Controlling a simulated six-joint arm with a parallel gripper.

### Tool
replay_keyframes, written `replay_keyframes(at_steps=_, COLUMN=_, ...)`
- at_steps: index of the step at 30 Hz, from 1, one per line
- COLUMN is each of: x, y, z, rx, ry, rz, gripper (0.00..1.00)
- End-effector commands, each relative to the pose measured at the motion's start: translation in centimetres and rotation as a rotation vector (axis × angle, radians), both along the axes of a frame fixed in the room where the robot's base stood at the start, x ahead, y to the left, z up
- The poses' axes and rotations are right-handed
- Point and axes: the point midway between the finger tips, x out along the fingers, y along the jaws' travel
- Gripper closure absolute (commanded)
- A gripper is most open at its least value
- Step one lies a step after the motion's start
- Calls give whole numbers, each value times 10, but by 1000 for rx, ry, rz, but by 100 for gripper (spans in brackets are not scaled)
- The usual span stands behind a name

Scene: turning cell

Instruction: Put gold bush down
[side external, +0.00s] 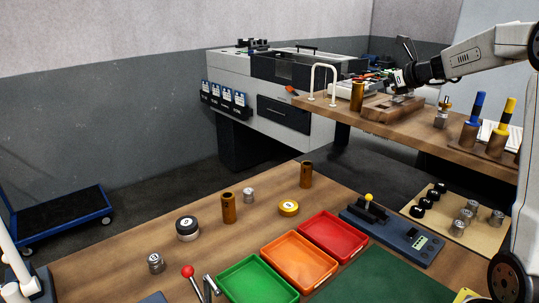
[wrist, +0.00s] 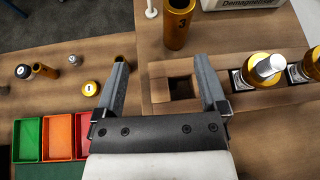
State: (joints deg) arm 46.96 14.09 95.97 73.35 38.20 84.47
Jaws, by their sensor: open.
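My gripper (wrist: 165,85) is open and empty above the wooden fixture on the far bench. An empty square pocket (wrist: 180,88) shows between the fingers. Gold round pieces with grey metal tops, one of them a gold piece (wrist: 264,68), sit right of the gripper in the wrist view. Another gold round piece (side external: 288,208) with a pale top lies on the near table; it also shows in the wrist view (wrist: 90,88). I cannot tell which is the gold bush. In the side view my gripper (side external: 401,91) is small and its fingers are hard to make out.
A bronze tube marked 3 (wrist: 178,25) stands just beyond the fixture (side external: 385,110). Blue and yellow handled tools (side external: 473,120) stand on the bench's right. Bronze tubes (side external: 229,208), green (side external: 257,279), orange (side external: 300,262) and red trays (side external: 334,236) are on the near table.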

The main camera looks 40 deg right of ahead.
Motion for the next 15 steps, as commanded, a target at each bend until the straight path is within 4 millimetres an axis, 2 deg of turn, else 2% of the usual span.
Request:
replay_keyframes(at_steps=5, x=6, y=59, z=-45, rx=-214, ry=161, rz=216, gripper=8)
replay_keyframes(at_steps=8, x=2, y=102, z=-79, rx=-395, ry=270, rz=409, gripper=8)
replay_keyframes(at_steps=11, x=-9, y=148, z=-113, rx=-599, ry=366, rz=644, gripper=8)
replay_keyframes(at_steps=15, x=-34, y=206, z=-156, rx=-897, ry=454, rz=1006, gripper=8)
